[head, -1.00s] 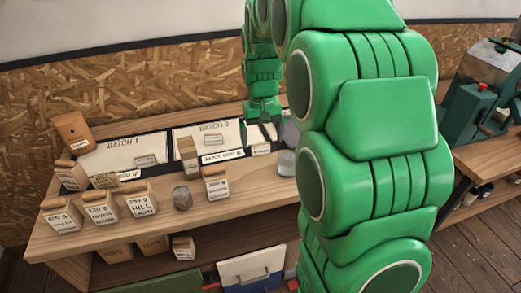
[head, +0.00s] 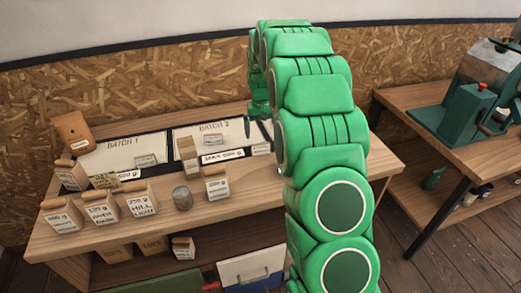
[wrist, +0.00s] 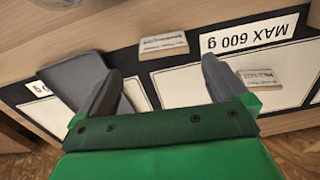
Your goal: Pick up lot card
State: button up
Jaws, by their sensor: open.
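Small printed cards lie on the bench; I cannot tell which is the lot card. In the wrist view, one pale card (wrist: 163,44) lies just ahead of my gripper (wrist: 160,72), near its middle. It also shows right of the max-weight label in the head view (head: 262,149). Another card (wrist: 260,79) lies on the Batch 2 panel, right of the gripper in the wrist view; it is also in the head view (head: 213,140). A third card (head: 147,161) lies on the Batch 1 panel. My gripper is open with nothing between its fingers, above the board.
A dark grey object (wrist: 75,80) lies by the left finger in the wrist view. Wood-topped bags (head: 140,200), a grey cylinder (head: 182,198) and another bag (head: 216,185) stand along the bench front. A green machine (head: 470,110) stands on the right table.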

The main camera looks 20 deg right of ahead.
aim_at(261, 145)
jog(key=shift+a+f, duration=0.15)
jog(key=shift+f, duration=1.75)
jog(key=shift+a+f, duration=0.1)
jog(key=shift+f, duration=1.75)
jog(key=shift+c, duration=0.2)
jog(key=c, duration=1)
